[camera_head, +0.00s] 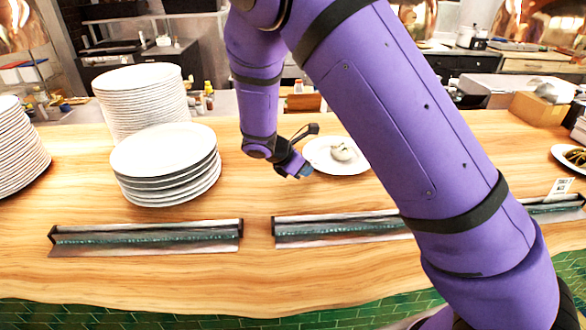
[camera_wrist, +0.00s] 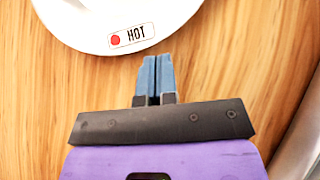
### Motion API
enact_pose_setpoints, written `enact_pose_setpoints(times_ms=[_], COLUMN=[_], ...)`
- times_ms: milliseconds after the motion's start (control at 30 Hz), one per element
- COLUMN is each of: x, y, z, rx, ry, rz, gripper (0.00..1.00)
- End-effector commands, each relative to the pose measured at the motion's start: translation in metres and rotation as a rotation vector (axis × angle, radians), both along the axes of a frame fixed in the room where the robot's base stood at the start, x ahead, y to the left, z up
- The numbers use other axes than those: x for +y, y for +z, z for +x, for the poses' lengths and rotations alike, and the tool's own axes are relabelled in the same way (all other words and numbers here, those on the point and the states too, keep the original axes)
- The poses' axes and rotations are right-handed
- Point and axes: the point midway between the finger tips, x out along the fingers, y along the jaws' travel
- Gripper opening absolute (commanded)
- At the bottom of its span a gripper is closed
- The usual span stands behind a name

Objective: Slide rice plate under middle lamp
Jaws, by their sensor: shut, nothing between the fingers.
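A white plate (camera_head: 322,164) with a pale mound of food (camera_head: 342,152) on it, seemingly rice, lies on the wooden counter, partly behind my arm. In the wrist view the rim of a white plate (camera_wrist: 85,28) shows with a "HOT" label and red dot. My gripper (camera_head: 306,172) is at the plate's left edge, low over the counter. Its blue fingers (camera_wrist: 158,75) are together and empty, tips very close to the rim; touching or not I cannot tell. A copper lamp (camera_head: 416,18) hangs at the top centre, partly hidden by my arm.
Stacks of white plates (camera_head: 168,175) stand left of my gripper. Ticket rails (camera_head: 145,238) run along the counter front. Other copper lamps hang at top left (camera_head: 18,25) and top right (camera_head: 550,22). A plate with dark food (camera_head: 563,151) and a cardboard box (camera_head: 537,108) are at right.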

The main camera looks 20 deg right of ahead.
Motion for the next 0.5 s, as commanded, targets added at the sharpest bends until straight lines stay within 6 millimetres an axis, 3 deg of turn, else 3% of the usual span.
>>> enact_pose_setpoints(times_ms=[500], x=[-0.0107], y=[0.0001], z=[0.0025], rx=[0.001], ry=[0.001], rz=[0.0], gripper=[0.0])
